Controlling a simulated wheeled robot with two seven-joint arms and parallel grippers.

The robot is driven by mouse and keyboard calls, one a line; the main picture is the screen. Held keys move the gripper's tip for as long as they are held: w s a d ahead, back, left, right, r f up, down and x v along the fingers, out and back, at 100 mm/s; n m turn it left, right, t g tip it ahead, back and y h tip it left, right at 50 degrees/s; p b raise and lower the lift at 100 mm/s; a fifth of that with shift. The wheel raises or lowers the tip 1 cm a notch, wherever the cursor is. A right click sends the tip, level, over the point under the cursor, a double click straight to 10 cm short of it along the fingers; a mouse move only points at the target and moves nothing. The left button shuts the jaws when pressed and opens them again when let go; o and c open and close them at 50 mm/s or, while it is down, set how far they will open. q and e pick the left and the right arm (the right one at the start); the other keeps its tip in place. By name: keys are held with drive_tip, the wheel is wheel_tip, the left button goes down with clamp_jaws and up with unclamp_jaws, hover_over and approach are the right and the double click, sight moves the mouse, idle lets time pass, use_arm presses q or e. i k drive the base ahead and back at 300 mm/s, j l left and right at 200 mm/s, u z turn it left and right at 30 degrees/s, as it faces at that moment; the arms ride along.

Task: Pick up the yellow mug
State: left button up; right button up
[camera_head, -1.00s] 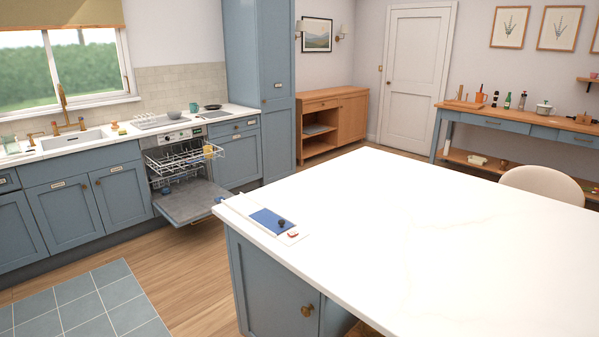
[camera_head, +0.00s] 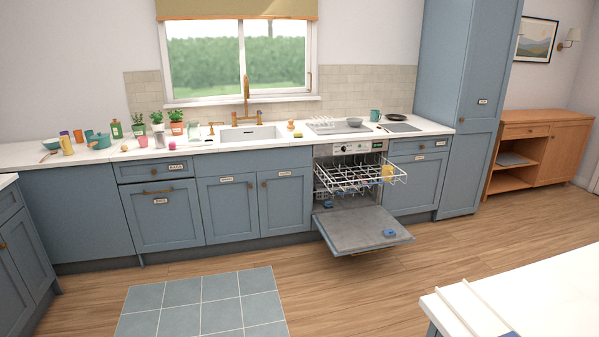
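A small yellow item (camera_head: 387,171), which looks like the yellow mug, sits at the right side of the pulled-out upper rack (camera_head: 350,178) of the open dishwasher. The rack's white wires partly cross it, and it is too small to make out a handle. Another yellowish upright item (camera_head: 66,145) stands at the far left of the counter; I cannot tell what it is. Neither of my grippers is in view.
The dishwasher door (camera_head: 365,240) hangs open low over the floor, with a blue item (camera_head: 389,233) on it. A teal mug (camera_head: 375,115) stands on the counter (camera_head: 430,127) above. The white island (camera_head: 560,285) fills the lower right.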

sight(387, 170)
drive_tip(key=i+z, duration=0.1)
drive_tip(key=i, duration=0.5)
drive_tip(key=i+j+z, duration=0.1)
drive_tip(key=i, duration=0.55)
drive_tip(key=i+j+z, duration=0.1)
drive_tip(key=i, duration=0.5)
drive_tip(key=i+j+z, duration=0.75)
drive_tip(key=i, duration=0.2)
drive_tip(key=u, duration=0.9)
